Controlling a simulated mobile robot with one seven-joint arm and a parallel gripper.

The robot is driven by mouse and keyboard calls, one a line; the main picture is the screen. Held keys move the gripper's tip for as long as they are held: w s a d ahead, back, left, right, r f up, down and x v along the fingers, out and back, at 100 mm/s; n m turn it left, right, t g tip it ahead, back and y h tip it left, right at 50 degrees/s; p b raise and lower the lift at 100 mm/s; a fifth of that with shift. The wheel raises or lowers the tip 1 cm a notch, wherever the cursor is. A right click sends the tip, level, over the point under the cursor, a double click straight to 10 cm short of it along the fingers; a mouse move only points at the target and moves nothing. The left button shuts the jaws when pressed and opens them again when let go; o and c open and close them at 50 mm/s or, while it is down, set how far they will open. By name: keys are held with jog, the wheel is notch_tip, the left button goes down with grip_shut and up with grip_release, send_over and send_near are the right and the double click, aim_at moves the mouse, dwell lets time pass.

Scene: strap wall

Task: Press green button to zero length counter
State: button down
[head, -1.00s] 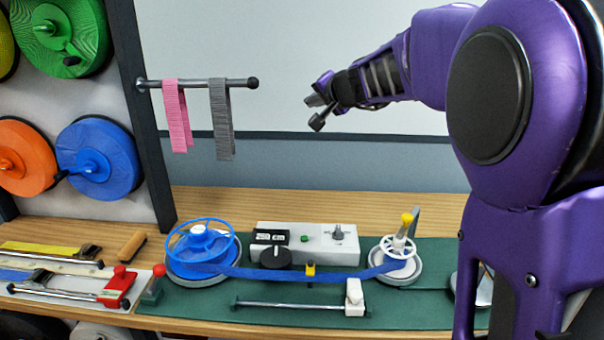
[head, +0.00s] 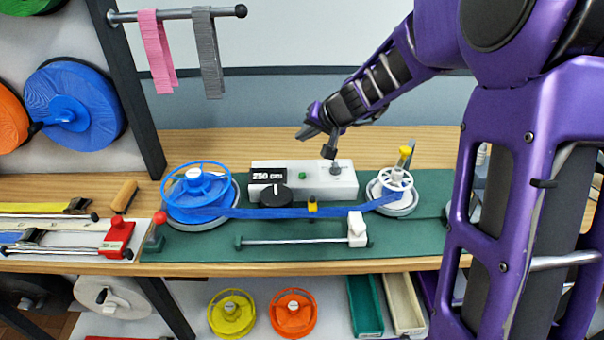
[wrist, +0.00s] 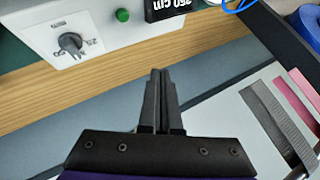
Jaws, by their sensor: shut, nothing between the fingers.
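The green button (head: 302,175) is a small round cap on the white control box (head: 318,182). It also shows in the wrist view (wrist: 122,15), near the top. Left of it in the head view is the black length counter (head: 268,176), reading 250 cm; part of it shows in the wrist view (wrist: 165,9). My gripper (head: 305,133) is above and behind the box in the head view, apart from the button. In the wrist view my gripper (wrist: 159,72) has its fingers together and empty, pointing towards the box.
A blue-strap reel (head: 200,190) stands left, a white reel (head: 397,183) right. Pink (head: 157,50) and grey (head: 208,50) straps hang from a rod. The space around my gripper is clear.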

aim_at(302, 175)
notch_tip(302, 175, down, 9)
jog(key=b, duration=0.7)
jog(key=shift+r+b, duration=0.1)
jog(key=shift+b, duration=0.3)
dwell(1.5)
jog(key=shift+f+b, duration=0.3)
jog(key=shift+f, duration=0.05)
jog(key=shift+f, duration=0.6)
dwell(0.5)
dwell(0.4)
jog(key=shift+r+p, duration=0.6)
jog(key=shift+r, duration=0.35)
jog(key=shift+r, duration=0.1)
